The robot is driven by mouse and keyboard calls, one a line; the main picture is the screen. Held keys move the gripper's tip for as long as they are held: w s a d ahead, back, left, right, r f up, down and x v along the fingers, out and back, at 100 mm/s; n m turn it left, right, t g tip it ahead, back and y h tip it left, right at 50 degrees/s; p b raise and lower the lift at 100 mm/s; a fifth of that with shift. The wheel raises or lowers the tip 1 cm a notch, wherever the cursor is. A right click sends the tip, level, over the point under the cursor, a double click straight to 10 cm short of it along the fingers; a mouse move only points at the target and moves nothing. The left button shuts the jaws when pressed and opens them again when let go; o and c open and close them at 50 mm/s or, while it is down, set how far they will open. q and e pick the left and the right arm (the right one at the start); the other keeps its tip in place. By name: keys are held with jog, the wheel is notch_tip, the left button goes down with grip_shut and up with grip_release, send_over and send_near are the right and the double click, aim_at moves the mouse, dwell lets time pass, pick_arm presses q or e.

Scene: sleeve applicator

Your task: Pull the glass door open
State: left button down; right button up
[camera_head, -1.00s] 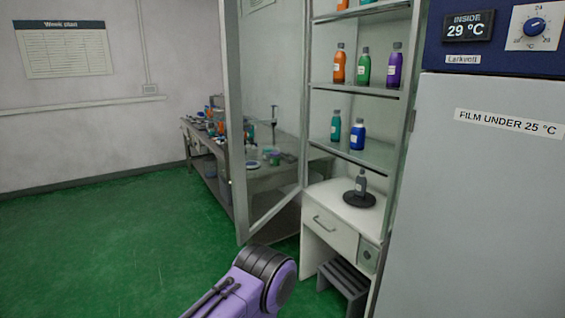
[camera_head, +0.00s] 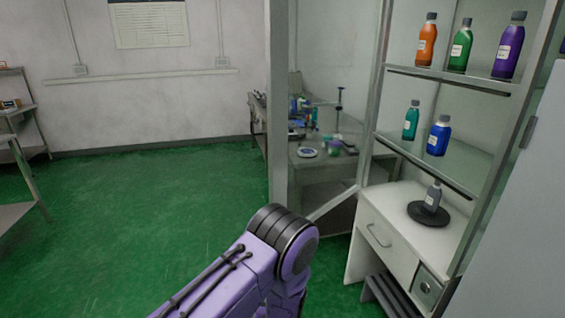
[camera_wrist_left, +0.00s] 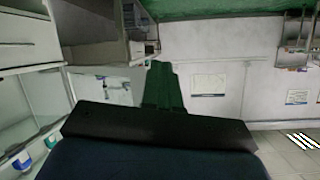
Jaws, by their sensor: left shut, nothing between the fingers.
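The glass door (camera_head: 278,120) stands swung out from the shelf cabinet in the head view. Its grey upright frame is left of the shelves, and its bottom rail (camera_head: 333,202) runs back toward the cabinet. The work table shows through the pane. My purple left arm rises in front of the door's lower part and hides its bottom corner. The left gripper itself is not visible in the head view. In the left wrist view my left gripper (camera_wrist_left: 162,88) is shut and empty, its dark fingers together. I cannot tell whether it touches the door. My right gripper is in neither view.
The cabinet shelves (camera_head: 450,85) hold several coloured bottles. A white drawer unit (camera_head: 385,235) and a dark step stool (camera_head: 385,297) stand below. A cluttered table (camera_head: 310,168) is behind the door. Green floor (camera_head: 140,215) is clear at left, beside a metal rack (camera_head: 20,210).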

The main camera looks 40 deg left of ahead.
pick_arm(q)
jog(key=w+r+n+y, duration=0.2)
jog(key=w+r+y, duration=0.2)
jog(key=w+r, duration=0.7)
jog(key=n+g+y+p, duration=0.1)
jog(key=n+g+y, duration=0.3)
jog(key=n+g, duration=0.3)
send_near(280, 161)
jog(key=shift+n+t, duration=0.4)
jog(key=a+p, duration=0.1)
jog(key=a, duration=0.1)
jog(key=a+p, duration=0.2)
jog(key=w+a+p, duration=0.1)
jog(key=a, duration=0.1)
jog(key=shift+a+f, duration=0.15)
jog(key=shift+a, duration=0.2)
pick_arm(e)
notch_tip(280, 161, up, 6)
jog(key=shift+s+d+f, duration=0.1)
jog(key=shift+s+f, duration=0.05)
